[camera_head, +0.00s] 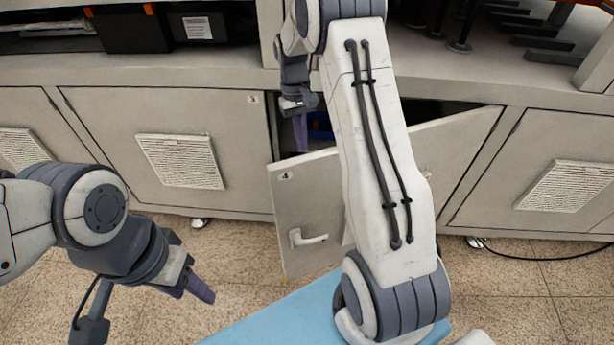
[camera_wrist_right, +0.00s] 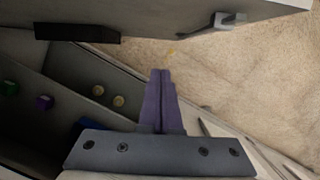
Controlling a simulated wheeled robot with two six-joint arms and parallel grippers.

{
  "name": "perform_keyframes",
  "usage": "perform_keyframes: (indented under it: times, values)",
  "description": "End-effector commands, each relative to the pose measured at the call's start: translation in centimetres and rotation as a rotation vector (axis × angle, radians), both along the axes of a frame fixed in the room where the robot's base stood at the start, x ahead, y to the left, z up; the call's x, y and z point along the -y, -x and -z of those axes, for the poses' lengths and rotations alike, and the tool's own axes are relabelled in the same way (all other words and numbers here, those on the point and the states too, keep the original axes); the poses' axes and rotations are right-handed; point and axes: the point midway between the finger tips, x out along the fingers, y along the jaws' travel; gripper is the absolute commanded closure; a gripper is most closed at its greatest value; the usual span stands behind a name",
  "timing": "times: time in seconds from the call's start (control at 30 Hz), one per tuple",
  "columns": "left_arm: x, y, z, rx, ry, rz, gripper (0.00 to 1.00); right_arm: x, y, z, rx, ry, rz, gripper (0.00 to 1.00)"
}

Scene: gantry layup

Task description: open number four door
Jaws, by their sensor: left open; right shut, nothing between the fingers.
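The number four door (camera_head: 295,205) is a grey cabinet door marked "4" in its top left corner. It stands partly open, swung out on its right side, with a lever handle (camera_head: 308,239) low on its front. My right arm hides its middle. My right gripper (camera_head: 300,132) is shut and empty, its purple fingers pointing down in the gap between the cabinet and the door's free edge. In the right wrist view the closed fingers (camera_wrist_right: 161,90) are apart from the door (camera_wrist_right: 150,14), whose handle (camera_wrist_right: 222,22) shows above. My left gripper (camera_head: 200,290) is open and empty, low at the left.
A shut door (camera_head: 170,145) with a vent is at left, another (camera_head: 560,180) at right. A blue surface (camera_head: 275,320) is below. A black cable (camera_head: 540,258) lies on the speckled floor.

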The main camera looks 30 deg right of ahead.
Motion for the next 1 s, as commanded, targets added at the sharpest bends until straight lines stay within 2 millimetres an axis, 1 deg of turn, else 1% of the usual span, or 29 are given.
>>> perform_keyframes:
  times: [0.4,0.6,0.7,0.83,1.0]
  values:
    - [0.0,0.0,0.9,0.000,0.000,0.000,0.50,-0.3,2.3,8.5,-0.005,0.000,0.001,1.00]
    - [0.0,0.0,0.7,0.000,0.000,0.000,0.50,-0.7,4.9,8.2,0.001,0.000,0.001,1.00]
    - [0.0,0.0,0.7,0.000,0.000,0.000,0.50,-0.8,5.7,8.2,0.000,0.000,0.001,1.00]
    - [0.0,0.0,0.7,0.000,0.000,0.000,0.50,-0.9,6.1,8.2,0.001,0.000,0.000,1.00]
    - [0.0,0.0,0.7,0.000,0.000,0.000,0.50,-0.9,6.2,8.3,0.001,0.000,0.000,1.00]
